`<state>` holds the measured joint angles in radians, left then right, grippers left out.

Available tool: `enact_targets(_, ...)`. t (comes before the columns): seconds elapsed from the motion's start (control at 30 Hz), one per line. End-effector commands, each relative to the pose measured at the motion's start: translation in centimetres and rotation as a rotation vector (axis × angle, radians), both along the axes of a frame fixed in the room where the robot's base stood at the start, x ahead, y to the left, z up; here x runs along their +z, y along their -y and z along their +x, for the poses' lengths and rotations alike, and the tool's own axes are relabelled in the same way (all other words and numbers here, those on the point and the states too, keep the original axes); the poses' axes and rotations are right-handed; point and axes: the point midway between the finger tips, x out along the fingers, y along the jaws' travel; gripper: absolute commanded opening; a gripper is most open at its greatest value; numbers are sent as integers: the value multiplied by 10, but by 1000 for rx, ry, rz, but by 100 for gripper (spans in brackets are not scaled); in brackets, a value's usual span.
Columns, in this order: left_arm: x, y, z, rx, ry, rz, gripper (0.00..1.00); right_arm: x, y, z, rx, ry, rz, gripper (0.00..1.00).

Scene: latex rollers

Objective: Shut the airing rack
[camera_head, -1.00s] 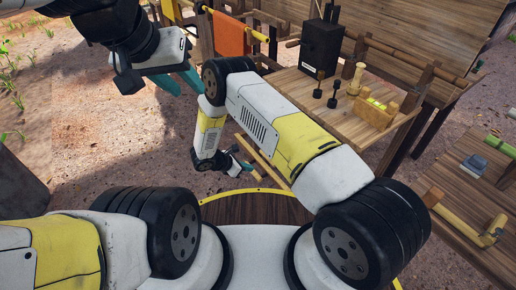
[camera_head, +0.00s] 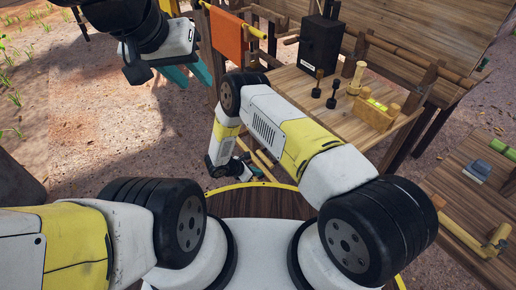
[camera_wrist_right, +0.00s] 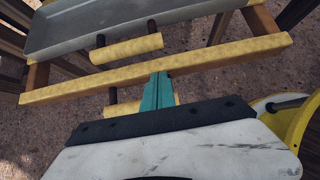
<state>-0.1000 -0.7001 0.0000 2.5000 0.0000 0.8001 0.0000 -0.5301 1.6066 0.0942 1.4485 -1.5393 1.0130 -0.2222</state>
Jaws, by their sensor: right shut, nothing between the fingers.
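What I take to be the airing rack is a frame with a pale yellow front bar (camera_wrist_right: 215,55) and brown side pieces, in the right wrist view. In the head view part of its low slats (camera_head: 265,160) shows beside my right forearm; the rest is hidden. My right gripper (camera_wrist_right: 158,88) has its teal fingers together and empty, with the tips at the front bar; I cannot tell if they touch. It also shows small in the head view (camera_head: 256,171). My left gripper (camera_head: 188,75) hangs at the upper left with its fingers apart and empty.
A grey tray (camera_wrist_right: 130,25) with a yellow handle lies beyond the bar. The wooden table (camera_head: 290,84) carries a black box (camera_head: 320,44) and small tools. An orange cloth (camera_head: 229,42) hangs behind. A side bench (camera_head: 465,205) stands right. Gravel ground at left is open.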

Motion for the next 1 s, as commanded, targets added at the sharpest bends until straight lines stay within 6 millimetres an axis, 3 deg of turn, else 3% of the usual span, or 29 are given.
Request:
enact_targets(0.17, 0, 0, 0, 0, 0, 0, 36, 0, 4, 3, 0, 0, 0, 0)
enact_targets(0.37, 0, 0, 0, 0, 0, 0, 36, 1, 24, 18, -1, 2, -2, 0)
enact_targets(1.0, 0, 0, 0, 0, 0, 0, 36, 1, 158, 113, -3, 2, -2, 0)
